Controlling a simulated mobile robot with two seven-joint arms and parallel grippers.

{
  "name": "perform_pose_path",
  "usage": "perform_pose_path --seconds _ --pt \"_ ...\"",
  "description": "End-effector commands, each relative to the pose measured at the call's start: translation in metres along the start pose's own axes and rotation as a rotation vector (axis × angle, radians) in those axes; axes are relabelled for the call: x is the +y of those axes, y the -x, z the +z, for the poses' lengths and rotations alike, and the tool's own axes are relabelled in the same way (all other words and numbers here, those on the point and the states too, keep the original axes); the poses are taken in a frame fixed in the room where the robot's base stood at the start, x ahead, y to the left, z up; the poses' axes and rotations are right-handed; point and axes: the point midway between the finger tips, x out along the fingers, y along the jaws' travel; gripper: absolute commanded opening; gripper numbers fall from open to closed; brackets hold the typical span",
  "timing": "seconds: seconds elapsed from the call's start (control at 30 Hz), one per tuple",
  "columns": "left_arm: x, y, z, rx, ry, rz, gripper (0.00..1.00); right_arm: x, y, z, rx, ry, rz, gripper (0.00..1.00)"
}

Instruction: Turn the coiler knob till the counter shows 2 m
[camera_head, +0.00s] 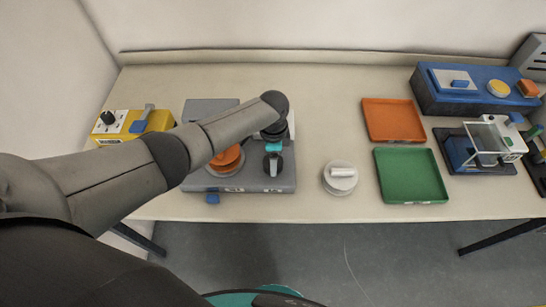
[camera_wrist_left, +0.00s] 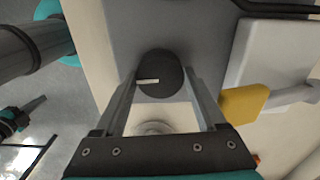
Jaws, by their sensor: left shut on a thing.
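The grey coiler (camera_head: 285,182) stands near the front of the table, left of centre, partly hidden behind my left arm. Its orange round part (camera_head: 227,160) shows below the arm. The black knob (camera_head: 272,168) is at its right side. In the left wrist view the round knob (camera_wrist_left: 160,65) with a white pointer line sits between the two fingers. My left gripper (camera_head: 273,156) points down over the knob and is shut on it; the fingers also show in the left wrist view (camera_wrist_left: 160,88). I cannot make out the counter reading.
A round white-lidded piece (camera_head: 340,178) stands close right of the coiler. Orange (camera_head: 393,120) and green (camera_head: 410,176) trays lie further right, beyond them blue machines (camera_head: 432,100). A yellow box (camera_head: 128,122) stands at the left. The table middle behind the white piece is clear.

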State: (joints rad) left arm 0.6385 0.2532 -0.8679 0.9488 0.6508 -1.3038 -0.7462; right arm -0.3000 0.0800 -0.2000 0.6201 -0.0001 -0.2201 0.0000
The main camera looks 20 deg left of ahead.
Motion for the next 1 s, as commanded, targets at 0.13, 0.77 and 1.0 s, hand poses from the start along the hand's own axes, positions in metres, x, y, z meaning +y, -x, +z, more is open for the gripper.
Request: perform_pose_path --seconds 0.13,0.77,1.0 --pt "-0.0008 0.0011 -0.0014 0.004 -0.080 -0.002 0.17 0.0000 -0.0002 0.0000 0.000 0.000 0.000 0.00" --pt "-0.0007 0.0015 -0.0020 0.006 -0.175 -0.002 0.17 -0.0001 -0.0004 0.0000 0.000 0.000 0.000 0.00" --pt "-0.0006 0.0014 -0.0019 0.005 -0.174 -0.002 0.84 -0.0001 -0.0004 0.0001 0.000 0.000 0.000 0.00"
